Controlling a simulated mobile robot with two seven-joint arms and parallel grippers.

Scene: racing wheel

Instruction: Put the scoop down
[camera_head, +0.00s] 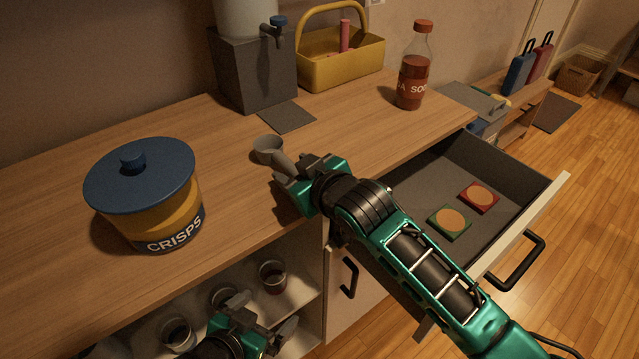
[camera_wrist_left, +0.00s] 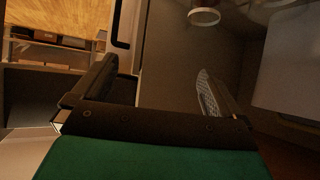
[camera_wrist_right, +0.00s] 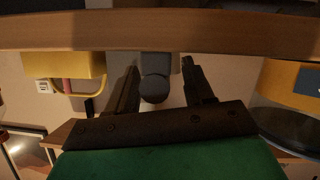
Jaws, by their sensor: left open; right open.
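The grey scoop (camera_head: 268,150) is on the wooden counter, its round cup pointing to the back left and its handle reaching toward my right gripper. My right gripper (camera_head: 292,172) is open at the handle end, low over the counter's front part. In the right wrist view a dark grey rounded shape, seemingly the scoop (camera_wrist_right: 155,88), lies between the two spread fingers; contact cannot be told. My left gripper (camera_head: 265,318) is open and empty in front of the shelf below the counter. Its spread fingers also show in the left wrist view (camera_wrist_left: 150,95).
A crisps jar (camera_head: 145,195) with a blue lid stands left. A grey dispenser (camera_head: 255,75), a yellow basket (camera_head: 340,70) and a soda bottle (camera_head: 413,70) stand behind. An open drawer (camera_head: 400,190) holds two coasters. Glasses (camera_head: 272,277) stand on the shelf near my left gripper.

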